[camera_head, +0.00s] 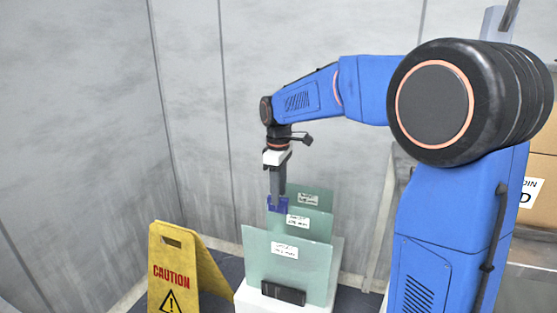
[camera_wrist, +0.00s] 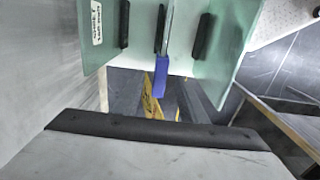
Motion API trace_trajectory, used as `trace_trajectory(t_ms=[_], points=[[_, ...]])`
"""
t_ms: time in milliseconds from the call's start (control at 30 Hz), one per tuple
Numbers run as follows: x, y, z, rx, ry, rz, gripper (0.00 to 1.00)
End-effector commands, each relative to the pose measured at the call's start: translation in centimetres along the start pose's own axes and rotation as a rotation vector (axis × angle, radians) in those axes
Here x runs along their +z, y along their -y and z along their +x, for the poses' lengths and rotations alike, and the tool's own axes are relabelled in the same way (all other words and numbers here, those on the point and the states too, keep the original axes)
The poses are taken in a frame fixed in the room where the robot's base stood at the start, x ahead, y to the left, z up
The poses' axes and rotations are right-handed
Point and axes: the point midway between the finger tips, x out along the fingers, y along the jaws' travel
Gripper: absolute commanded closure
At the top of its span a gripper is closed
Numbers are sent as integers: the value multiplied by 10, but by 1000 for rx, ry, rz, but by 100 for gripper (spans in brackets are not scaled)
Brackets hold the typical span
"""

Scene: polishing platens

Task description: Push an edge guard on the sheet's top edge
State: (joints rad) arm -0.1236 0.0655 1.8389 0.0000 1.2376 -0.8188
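Several pale green sheets stand upright one behind another on a white stand (camera_head: 240,298): a front sheet (camera_head: 263,262), a middle sheet (camera_head: 322,228) and a rear sheet (camera_head: 325,190), each with a white label. My gripper (camera_head: 278,198) points straight down above the left end of the middle sheet's top edge. A blue edge guard (camera_head: 277,205) is between its fingertips, at that sheet's top left corner. In the wrist view the guard (camera_wrist: 161,78) shows near one end of a sheet seen almost edge-on. I cannot tell whether the guard is seated on the edge or just above it.
A yellow caution sign (camera_head: 180,272) stands on the floor left of the stand. A black block (camera_head: 283,293) is at the front sheet's foot. Grey wall panels (camera_head: 80,120) close off the back. Cardboard boxes (camera_head: 545,205) are at the right edge, behind my arm.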

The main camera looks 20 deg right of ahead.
Motion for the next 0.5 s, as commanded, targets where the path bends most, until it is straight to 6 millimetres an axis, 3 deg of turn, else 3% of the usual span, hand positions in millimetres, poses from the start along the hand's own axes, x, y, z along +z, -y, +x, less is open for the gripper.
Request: trace_trajectory(t_ms=[500], points=[[-1,-1,-104,3,-3,0,61]])
